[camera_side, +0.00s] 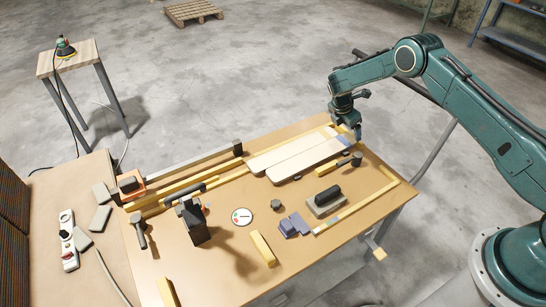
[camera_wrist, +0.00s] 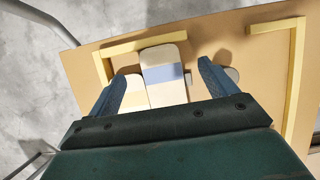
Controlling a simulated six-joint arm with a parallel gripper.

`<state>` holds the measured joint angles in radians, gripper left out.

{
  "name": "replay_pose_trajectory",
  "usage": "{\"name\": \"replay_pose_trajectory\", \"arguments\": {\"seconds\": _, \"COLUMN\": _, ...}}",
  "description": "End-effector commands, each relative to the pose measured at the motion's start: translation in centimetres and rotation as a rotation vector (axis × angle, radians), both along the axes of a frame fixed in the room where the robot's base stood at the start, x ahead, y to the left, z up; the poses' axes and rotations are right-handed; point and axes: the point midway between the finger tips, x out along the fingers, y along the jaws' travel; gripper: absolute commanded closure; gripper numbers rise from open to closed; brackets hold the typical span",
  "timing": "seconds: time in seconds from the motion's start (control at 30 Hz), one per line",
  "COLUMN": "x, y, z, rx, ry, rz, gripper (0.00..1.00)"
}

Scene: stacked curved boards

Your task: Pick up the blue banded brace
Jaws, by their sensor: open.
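The blue banded brace (camera_wrist: 163,90) is a pale, flat, round-ended board with a blue band across it near one end. In the wrist view it lies between the fingers of my open gripper (camera_wrist: 165,72), with a finger apart on each side; its far part is hidden by the gripper body. In the side view the brace (camera_side: 305,158) lies at the back right of the bench, its blue band near the right end. My gripper (camera_side: 350,122) is over that end and holds nothing. A second pale board (camera_side: 282,153) lies along its back side.
A yellow strip frame (camera_wrist: 118,47) borders the boards.

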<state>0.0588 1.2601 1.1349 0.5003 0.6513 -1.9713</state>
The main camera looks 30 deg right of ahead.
Motion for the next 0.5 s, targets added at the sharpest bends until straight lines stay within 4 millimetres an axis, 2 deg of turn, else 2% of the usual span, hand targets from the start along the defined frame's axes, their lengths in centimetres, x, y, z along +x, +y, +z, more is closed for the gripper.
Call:
{"name": "replay_pose_trajectory", "arguments": {"seconds": 0.17, "x": 0.0, "y": -0.2, "z": -0.6, "rx": 0.000, "ry": 0.001, "rz": 0.000, "gripper": 0.15}}
{"name": "replay_pose_trajectory", "arguments": {"seconds": 0.5, "x": 0.1, "y": -1.4, "z": -4.0, "rx": 0.000, "ry": 0.003, "rz": -0.001, "gripper": 0.15}}
